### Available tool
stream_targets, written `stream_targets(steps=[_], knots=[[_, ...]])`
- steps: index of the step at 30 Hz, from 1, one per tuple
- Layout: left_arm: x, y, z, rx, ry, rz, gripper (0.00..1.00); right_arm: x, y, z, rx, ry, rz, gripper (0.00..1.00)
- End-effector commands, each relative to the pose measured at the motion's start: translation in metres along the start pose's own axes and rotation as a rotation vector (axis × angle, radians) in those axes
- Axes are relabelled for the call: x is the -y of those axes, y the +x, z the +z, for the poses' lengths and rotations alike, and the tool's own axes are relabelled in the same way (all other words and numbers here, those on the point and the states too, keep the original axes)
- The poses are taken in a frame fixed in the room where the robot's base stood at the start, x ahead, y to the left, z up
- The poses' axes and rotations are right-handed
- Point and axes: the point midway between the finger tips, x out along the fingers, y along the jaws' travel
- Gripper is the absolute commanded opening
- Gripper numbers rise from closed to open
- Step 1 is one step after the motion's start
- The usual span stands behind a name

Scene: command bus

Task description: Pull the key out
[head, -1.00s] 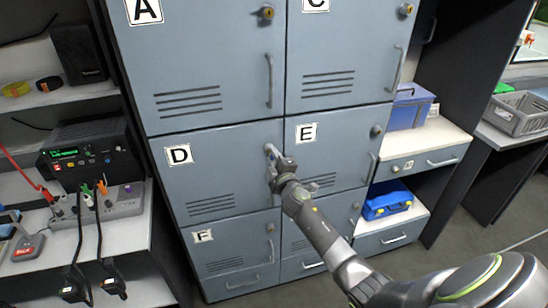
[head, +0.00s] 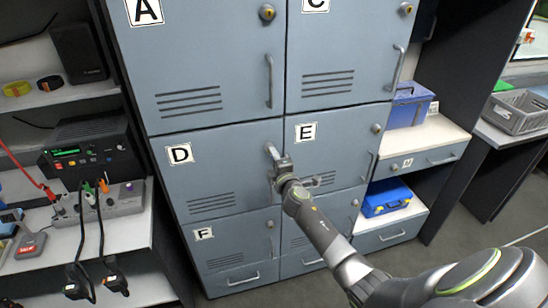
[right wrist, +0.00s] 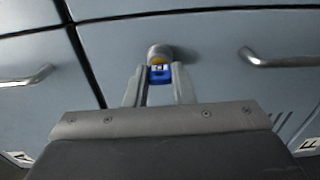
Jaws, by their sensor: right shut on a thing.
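The blue key (right wrist: 160,74) shows in the right wrist view, between the two fingertips of my right gripper (right wrist: 159,78). It is right at the round lock (right wrist: 160,53) with a yellow face. I cannot tell how deep the key sits in the lock. In the head view my right gripper (head: 273,154) is at the upper right corner of locker door D (head: 215,170), shut on the key, and hides the key and most of the lock there. Door D is closed. My left gripper is not in view.
Closed locker doors A (head: 200,60), C (head: 335,50), E (head: 335,150) and F (head: 230,245) surround door D. A shelf with a power supply (head: 85,150) and cables stands left. A blue case (head: 386,198) is in an open compartment at right.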

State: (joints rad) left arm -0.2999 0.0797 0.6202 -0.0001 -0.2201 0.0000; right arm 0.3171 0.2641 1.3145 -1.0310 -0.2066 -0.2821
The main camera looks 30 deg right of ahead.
Motion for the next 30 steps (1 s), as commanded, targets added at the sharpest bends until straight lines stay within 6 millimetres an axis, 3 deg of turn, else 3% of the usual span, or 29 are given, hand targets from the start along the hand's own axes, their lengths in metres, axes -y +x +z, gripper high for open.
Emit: stream_targets(steps=[30], knots=[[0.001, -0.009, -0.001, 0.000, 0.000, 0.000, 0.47, 0.000, -0.026, 0.000, 0.001, 0.001, -0.001, 0.06]])
